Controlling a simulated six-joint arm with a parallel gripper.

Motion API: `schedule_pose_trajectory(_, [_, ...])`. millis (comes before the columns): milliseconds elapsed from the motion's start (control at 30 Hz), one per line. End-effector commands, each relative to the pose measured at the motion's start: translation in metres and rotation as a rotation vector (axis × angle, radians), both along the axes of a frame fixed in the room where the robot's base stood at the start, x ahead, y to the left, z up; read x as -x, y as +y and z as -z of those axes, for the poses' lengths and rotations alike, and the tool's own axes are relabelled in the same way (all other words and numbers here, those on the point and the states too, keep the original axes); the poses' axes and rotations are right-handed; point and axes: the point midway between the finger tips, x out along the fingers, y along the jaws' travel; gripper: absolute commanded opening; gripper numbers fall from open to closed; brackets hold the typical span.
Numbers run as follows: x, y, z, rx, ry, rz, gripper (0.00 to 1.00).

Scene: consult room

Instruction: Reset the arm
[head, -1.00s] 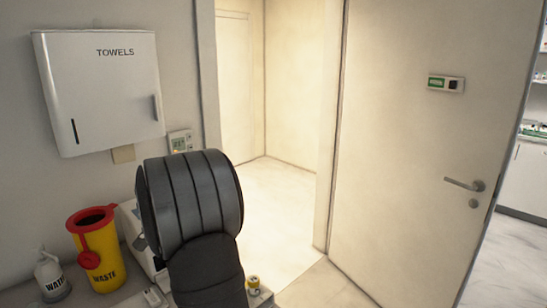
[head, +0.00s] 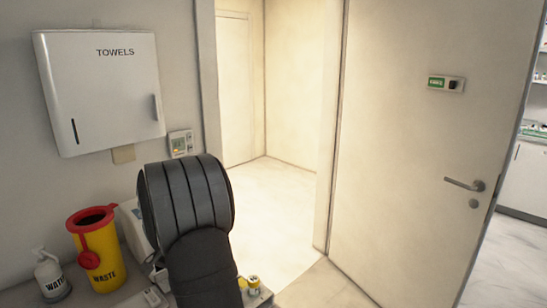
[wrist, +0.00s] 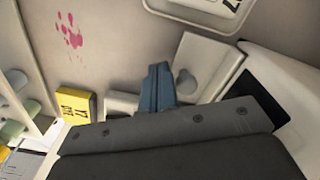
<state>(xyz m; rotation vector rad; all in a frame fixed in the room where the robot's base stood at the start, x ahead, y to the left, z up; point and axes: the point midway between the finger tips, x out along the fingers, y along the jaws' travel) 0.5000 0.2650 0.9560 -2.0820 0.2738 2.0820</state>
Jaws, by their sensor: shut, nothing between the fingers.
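My gripper (wrist: 159,84) shows in the wrist view as blue-grey fingers, together and empty, past the dark grey edge of my own wrist. In the head view my dark ribbed arm stands at the lower middle, and my gripper is hidden there. The fingers point toward a pale wall and light-coloured objects. I cannot tell whether they touch anything.
A towel dispenser (head: 100,92) hangs on the left wall. A yellow waste bin (head: 99,258) with a red rim and a white bottle (head: 51,275) stand left of my arm. A door (head: 415,150) stands open on the right. A yellow box (wrist: 74,104) shows in the wrist view.

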Motion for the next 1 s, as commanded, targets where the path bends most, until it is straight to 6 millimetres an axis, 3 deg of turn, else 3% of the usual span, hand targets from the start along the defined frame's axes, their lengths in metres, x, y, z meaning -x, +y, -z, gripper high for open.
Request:
schedule_pose_trajectory(467, [-0.002, 0.001, -0.010, -0.001, -0.001, 0.000, 0.00])
schedule_pose_trajectory(800, [-0.002, 0.002, -0.072, -0.001, -0.003, 0.000, 0.00])
schedule_pose_trajectory(1000, [-0.001, 0.001, -0.028, 0.003, 0.005, 0.000, 0.00])
